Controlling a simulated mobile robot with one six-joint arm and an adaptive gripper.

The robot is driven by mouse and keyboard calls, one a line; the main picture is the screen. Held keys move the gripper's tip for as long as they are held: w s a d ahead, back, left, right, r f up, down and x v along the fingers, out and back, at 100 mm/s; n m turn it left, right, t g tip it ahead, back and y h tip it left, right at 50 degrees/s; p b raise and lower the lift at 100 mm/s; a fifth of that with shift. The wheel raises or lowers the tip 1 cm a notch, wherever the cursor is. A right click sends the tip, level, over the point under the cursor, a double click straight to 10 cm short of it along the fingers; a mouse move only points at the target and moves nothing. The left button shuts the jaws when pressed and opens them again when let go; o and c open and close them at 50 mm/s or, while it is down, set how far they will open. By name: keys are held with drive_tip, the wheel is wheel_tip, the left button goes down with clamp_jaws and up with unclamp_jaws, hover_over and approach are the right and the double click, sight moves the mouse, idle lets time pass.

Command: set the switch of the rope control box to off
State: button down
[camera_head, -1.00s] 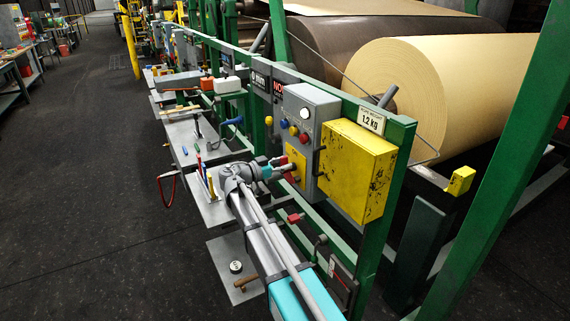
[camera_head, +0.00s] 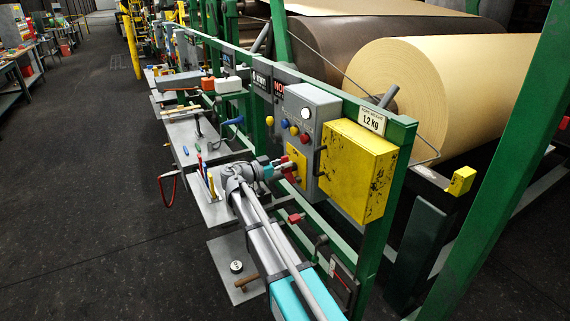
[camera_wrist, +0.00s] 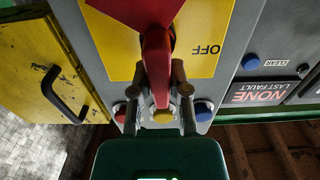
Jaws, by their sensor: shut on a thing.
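The rope control box (camera_head: 310,107) is a grey box on the green frame. Its switch has a red handle (camera_wrist: 156,55) on a yellow plate (camera_wrist: 110,45). The word OFF is printed upside down on the plate, right of the handle in the wrist view. The handle runs nearly straight up and down there, not over the word. My gripper (camera_wrist: 156,85) is shut on the handle, one finger on each side. In the head view my gripper (camera_head: 284,170) reaches the lower part of the box and partly hides the plate.
Blue, yellow and red buttons (camera_wrist: 163,116) sit close beyond my fingers in the wrist view. A yellow cabinet (camera_head: 357,172) with a black handle stands right beside the box in the head view. Metal shelves (camera_head: 190,140) with tools lie left of the frame.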

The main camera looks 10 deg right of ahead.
drive_tip(key=shift+w+n, duration=0.1)
drive_tip(key=shift+n, duration=0.3)
drive_tip(key=n, duration=0.2)
drive_tip(key=w+n, duration=0.1)
drive_tip(key=n, duration=0.1)
drive_tip(key=shift+a+f, duration=0.15)
drive_tip(key=n, duration=0.3)
drive_tip(key=n+b, duration=0.1)
drive_tip(key=shift+w+a+f+n, duration=0.15)
drive_tip(key=shift+w+f+n, duration=0.15)
drive_tip(key=shift+w+n, duration=0.1)
drive_tip(key=shift+w+a+f+n+b, duration=0.1)
drive_tip(key=shift+f+n+b, duration=0.15)
drive_tip(key=shift+n, duration=1.15)
drive_tip(key=shift+w+d+f+n+b, duration=0.1)
drive_tip(key=shift+f+n+b, duration=0.2)
drive_tip(key=shift+n, duration=1.1)
drive_tip(key=shift+w+a+f+n+b, duration=0.1)
drive_tip(key=shift+f+n+b, duration=0.15)
drive_tip(key=shift+n, duration=1.15)
drive_tip(key=c, duration=0.6)
unclamp_jaws()
